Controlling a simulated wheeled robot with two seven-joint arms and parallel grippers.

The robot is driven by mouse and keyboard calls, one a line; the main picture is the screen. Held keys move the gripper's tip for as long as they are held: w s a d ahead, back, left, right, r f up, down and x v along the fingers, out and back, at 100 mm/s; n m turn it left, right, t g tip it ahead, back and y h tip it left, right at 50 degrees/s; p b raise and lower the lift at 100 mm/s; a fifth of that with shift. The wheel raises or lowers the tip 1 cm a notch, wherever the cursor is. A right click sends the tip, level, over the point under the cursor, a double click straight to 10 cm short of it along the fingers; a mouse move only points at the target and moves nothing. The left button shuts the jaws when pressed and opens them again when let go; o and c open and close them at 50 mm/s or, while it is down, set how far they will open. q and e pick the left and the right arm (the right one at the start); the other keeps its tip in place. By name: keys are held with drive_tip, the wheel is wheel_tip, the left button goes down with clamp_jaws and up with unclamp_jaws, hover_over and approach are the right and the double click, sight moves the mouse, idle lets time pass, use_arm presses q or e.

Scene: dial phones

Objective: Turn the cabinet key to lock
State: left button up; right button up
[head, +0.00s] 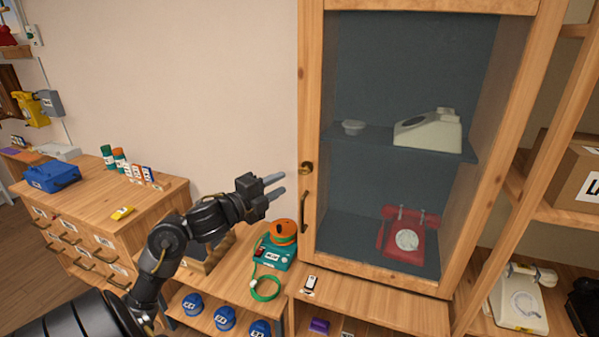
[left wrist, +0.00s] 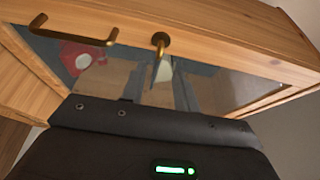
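The wooden cabinet (head: 311,110) has a glass door, which looks closed. The brass key (head: 307,167) sits in its lock on the left door frame, above the dark door handle (head: 305,208). In the left wrist view the key (left wrist: 160,45) points out from its round brass plate, with the handle (left wrist: 75,32) to its left. My left gripper (head: 284,181) is just left of the key, apart from it. Its two fingers point toward the cabinet with a gap between them and nothing held. My right gripper is out of view.
Behind the glass are a red phone (head: 408,238) and a cream phone (head: 428,131). A teal device (head: 273,254) with an orange top stands below my left gripper. A drawer chest (head: 95,215) is at left, shelves (head: 562,212) at right.

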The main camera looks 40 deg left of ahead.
sight(299, 174)
use_arm(q)
drive_tip(key=w, duration=0.3)
drive_tip(key=w+p, duration=0.1)
drive_tip(key=w, duration=0.2)
drive_tip(key=w+p, duration=0.1)
drive_tip(key=w, duration=0.1)
drive_tip(key=shift+w+d, duration=0.3)
drive_tip(key=shift+w, duration=0.1)
drive_tip(key=shift+c, duration=0.4)
clamp_jaws()
